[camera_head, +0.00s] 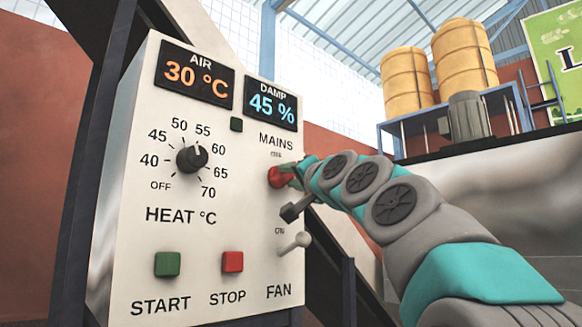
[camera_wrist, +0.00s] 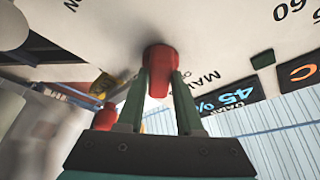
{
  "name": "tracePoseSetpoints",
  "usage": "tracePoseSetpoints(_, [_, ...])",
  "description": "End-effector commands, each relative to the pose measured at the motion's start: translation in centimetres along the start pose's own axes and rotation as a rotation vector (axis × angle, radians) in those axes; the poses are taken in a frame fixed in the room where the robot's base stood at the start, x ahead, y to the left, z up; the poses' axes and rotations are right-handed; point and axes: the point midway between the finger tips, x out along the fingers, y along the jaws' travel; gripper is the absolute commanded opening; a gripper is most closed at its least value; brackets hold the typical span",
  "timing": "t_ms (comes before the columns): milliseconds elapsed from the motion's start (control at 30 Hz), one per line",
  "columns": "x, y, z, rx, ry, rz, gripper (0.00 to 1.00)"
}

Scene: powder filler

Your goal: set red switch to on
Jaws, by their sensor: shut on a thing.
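The red switch (camera_head: 277,178) is on the right side of the white control panel, below the MAINS label (camera_head: 276,142). My gripper (camera_head: 291,172) reaches it from the right and is shut on it. In the wrist view the red switch (camera_wrist: 160,62) sticks out of the panel between the two green fingers of my gripper (camera_wrist: 160,86). The fingers and arm partly hide the lever in the head view, so I cannot tell its exact setting. Small lettering above it is too small to read surely.
A dark lever (camera_head: 295,210) sits just below the red switch, and a pale FAN lever (camera_head: 295,243) lower. The heat knob (camera_head: 192,159), green START button (camera_head: 167,264) and red STOP button (camera_head: 233,262) lie to the left. Dark posts stand behind the panel.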

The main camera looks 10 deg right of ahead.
Motion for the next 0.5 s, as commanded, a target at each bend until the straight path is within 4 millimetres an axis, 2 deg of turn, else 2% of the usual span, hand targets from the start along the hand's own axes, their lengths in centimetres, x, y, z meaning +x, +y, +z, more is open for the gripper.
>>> tracePoseSetpoints(500, [0.07,-0.41,-0.28,0.394,0.005,0.162,0.0])
